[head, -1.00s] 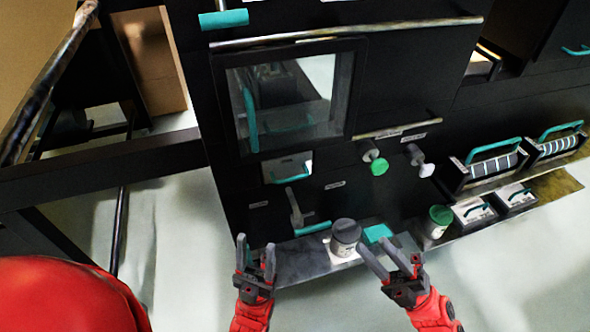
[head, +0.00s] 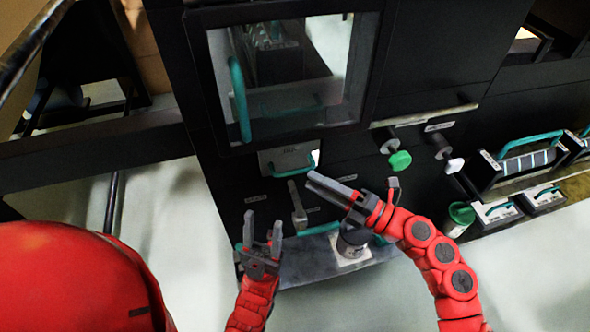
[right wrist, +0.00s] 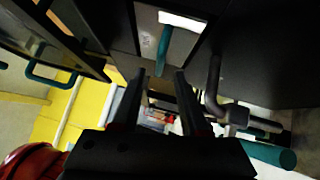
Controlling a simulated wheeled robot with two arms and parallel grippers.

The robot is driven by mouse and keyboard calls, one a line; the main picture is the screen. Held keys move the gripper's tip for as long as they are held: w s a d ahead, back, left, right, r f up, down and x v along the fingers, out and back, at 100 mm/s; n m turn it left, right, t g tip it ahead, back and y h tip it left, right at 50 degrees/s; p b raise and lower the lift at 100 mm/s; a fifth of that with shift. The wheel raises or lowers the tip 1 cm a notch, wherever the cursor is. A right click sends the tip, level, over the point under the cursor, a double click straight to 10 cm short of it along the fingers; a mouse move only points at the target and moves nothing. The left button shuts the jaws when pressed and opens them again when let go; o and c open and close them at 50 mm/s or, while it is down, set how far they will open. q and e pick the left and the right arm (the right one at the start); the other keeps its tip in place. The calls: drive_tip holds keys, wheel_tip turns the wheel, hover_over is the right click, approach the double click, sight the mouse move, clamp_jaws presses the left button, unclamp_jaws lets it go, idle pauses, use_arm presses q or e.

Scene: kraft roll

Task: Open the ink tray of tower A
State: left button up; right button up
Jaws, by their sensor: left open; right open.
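The ink tray front is a small pale metal plate (head: 280,160) with a teal handle (head: 314,160), low on the black tower under the window. It appears closed. The handle also shows in the right wrist view (right wrist: 163,48), upright, ahead of and between my fingertips. My right gripper (head: 314,182) is open and empty, its fingers pointing left, just below the handle in the picture; I see no contact. It shows open in the right wrist view too (right wrist: 160,78). My left gripper (head: 263,222) is open and empty, lower left of the tray, pointing up.
A grey lever (head: 297,205) sticks out below the tray. A green knob (head: 400,160) and a white knob (head: 454,165) protrude to the right. The glazed door (head: 300,85) is above.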

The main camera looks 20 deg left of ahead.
sight(295, 170)
drive_tip(key=x, duration=0.6)
drive_tip(key=shift+f, duration=0.1)
clamp_jaws()
idle(1.2)
